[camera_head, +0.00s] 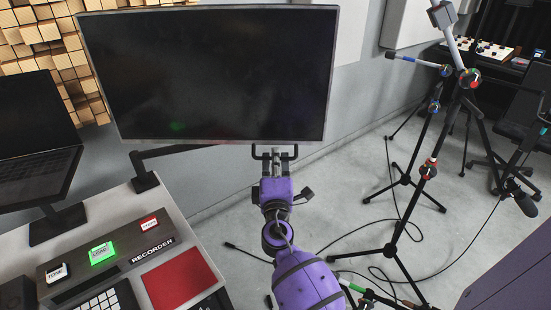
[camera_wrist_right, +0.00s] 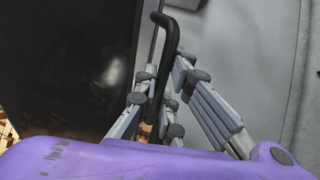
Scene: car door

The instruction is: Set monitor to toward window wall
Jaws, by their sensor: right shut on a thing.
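The monitor (camera_head: 210,72) is a wide dark screen with a thin grey frame on a black arm (camera_head: 172,152) that rises from the desk. Its screen faces me. My right gripper (camera_head: 275,157) is at the monitor's bottom edge, right of its middle, shut on a black handle there. In the right wrist view the handle (camera_wrist_right: 167,45) is a bent black bar beside the dark screen (camera_wrist_right: 65,65). The fingers of my right gripper (camera_wrist_right: 160,100) lie on both sides of the bar. My left gripper is not in view.
Microphone stands (camera_head: 428,170) and loose cables stand on the floor at the right. Grey floor (camera_head: 335,200) is free between them.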

